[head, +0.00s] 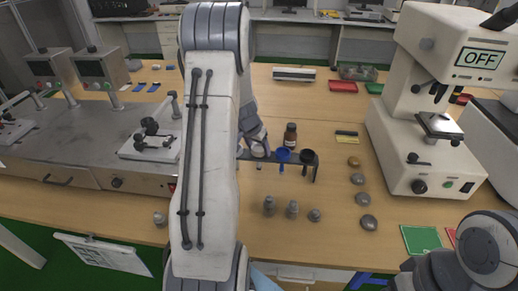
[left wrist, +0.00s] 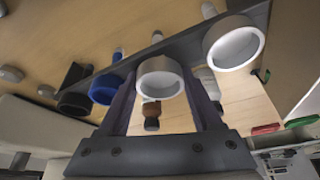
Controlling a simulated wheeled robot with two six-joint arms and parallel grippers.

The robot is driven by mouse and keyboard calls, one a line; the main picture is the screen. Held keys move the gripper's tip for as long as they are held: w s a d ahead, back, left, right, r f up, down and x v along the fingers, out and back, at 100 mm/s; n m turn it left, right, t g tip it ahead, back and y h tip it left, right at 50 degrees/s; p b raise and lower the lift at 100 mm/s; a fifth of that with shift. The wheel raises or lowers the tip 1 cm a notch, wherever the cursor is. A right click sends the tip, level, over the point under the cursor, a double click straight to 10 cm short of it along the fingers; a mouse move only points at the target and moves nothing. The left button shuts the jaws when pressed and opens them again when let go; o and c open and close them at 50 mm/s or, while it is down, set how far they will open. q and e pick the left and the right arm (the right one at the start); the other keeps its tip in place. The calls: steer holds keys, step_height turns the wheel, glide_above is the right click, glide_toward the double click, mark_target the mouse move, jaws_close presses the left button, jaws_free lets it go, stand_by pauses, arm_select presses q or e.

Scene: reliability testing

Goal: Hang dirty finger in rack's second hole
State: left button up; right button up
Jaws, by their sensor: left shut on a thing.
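The dark rack (head: 268,158) stands on the wooden bench; it also shows as a slanted bar in the left wrist view (left wrist: 187,47). A blue finger (head: 283,156) and a black finger (head: 308,158) sit in it toward the right end. My left gripper (head: 258,146) is shut on a white finger (left wrist: 160,78), beside the blue finger (left wrist: 104,88). The held finger's narrow tip shows across the bar, in line with the other tips. Another white finger (left wrist: 234,42) sits at the other end. I cannot tell any dirt.
A brown bottle (head: 290,135) stands close behind the rack. Several grey weights (head: 292,209) stand in front and to the right. A white instrument reading OFF (head: 430,110) is at the right; a metal-topped bench unit (head: 75,140) is at the left.

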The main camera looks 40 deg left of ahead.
arm_select(q)
steer(key=o, duration=1.5)
steer(key=p+v, duration=0.3)
steer(key=v, duration=0.4)
stand_by(0.5)
